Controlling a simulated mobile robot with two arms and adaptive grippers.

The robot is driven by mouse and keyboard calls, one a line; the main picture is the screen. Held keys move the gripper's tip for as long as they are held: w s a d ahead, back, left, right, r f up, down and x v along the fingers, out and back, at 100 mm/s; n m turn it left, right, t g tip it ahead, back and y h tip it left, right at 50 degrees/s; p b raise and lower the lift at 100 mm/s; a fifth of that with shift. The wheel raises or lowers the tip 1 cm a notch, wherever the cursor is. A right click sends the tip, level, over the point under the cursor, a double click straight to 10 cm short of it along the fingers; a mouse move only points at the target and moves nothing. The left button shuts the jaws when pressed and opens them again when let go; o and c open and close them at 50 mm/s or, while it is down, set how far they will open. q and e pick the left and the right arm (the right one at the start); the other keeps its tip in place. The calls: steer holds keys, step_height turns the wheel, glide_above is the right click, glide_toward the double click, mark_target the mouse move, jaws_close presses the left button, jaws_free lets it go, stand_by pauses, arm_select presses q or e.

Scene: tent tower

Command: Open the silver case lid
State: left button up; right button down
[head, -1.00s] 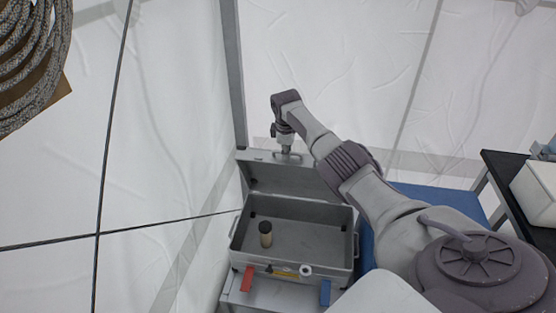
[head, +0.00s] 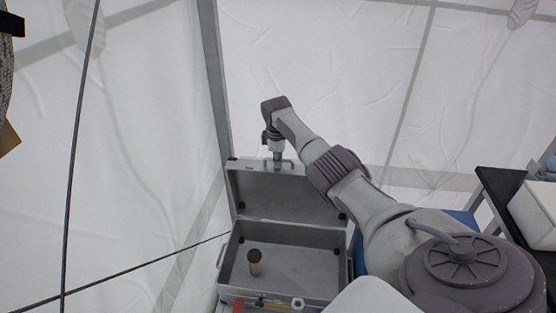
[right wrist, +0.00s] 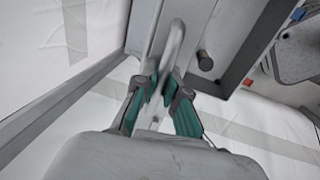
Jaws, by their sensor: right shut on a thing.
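The silver case (head: 223,270) stands open in the lower middle of the head view. Its lid (head: 285,195) is raised to a steep angle at the back, with its dark inner side facing me. My right gripper (head: 279,161) is at the lid's top edge. In the right wrist view, the right gripper (right wrist: 160,92) has its green-padded fingers shut on the lid's metal handle (right wrist: 175,45). A small dark-topped beige cylinder (head: 255,263) stands inside the case. My left gripper is not in view.
A red item (head: 238,306) and a yellow item (head: 260,301) are at the case's front. A dark table (head: 500,185) with a white box (head: 538,215) stands at the right. A tent pole (head: 215,80) rises behind the case, and a dark cord (head: 78,130) hangs at left.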

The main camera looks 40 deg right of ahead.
steer(key=c, duration=1.2)
jaws_free()
steer(key=shift+d+f, duration=0.1)
step_height(320, 180, up, 12)
steer(key=s+a, duration=0.1)
steer(key=shift+s+a, duration=0.15)
steer(key=shift+a, duration=0.1)
